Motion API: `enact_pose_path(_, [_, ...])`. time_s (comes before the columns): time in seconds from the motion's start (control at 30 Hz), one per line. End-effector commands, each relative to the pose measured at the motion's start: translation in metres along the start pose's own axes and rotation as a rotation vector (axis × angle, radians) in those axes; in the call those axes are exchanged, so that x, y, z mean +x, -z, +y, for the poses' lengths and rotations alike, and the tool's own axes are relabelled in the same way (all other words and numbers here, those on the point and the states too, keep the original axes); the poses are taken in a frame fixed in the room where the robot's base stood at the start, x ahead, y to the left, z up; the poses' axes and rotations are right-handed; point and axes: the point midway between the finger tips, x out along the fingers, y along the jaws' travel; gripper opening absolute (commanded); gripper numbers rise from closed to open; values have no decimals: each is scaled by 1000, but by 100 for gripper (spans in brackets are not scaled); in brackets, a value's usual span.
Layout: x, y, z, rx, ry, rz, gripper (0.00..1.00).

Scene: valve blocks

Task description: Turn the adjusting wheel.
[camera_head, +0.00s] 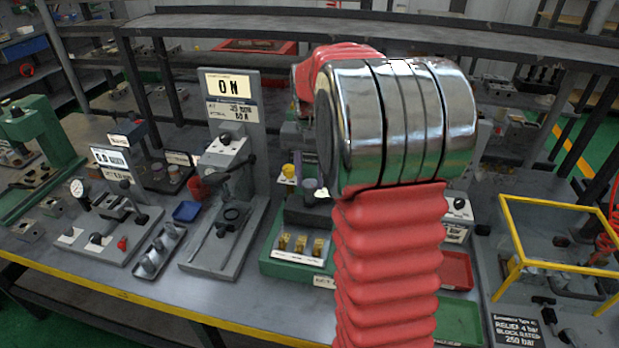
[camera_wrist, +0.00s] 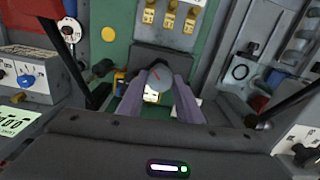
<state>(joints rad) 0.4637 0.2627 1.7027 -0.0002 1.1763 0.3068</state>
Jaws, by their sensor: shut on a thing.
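My gripper (camera_wrist: 160,86) reaches up from the bottom of that view, with one purple-grey finger on each side of the wheel. The fingers are closed on it. The wheel sits in front of a green block (camera_wrist: 120,18).
Brass fittings (camera_head: 300,243) stand in a row in front on the green block. A red tray (camera_head: 456,270) and a yellow frame (camera_head: 557,204) are to the right. Bench space around the block is tight.

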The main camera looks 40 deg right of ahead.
Motion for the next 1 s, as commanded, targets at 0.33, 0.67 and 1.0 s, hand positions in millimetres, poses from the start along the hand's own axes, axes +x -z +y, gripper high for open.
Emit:
enact_pose_path(0.33, [0, 0, 0, 328, 1, 0, 10])
enact_pose_path(0.67, [0, 0, -1, 600, 1, 0, 10])
enact_pose_path(1.0, [0, 0, -1, 734, 1, 0, 10])
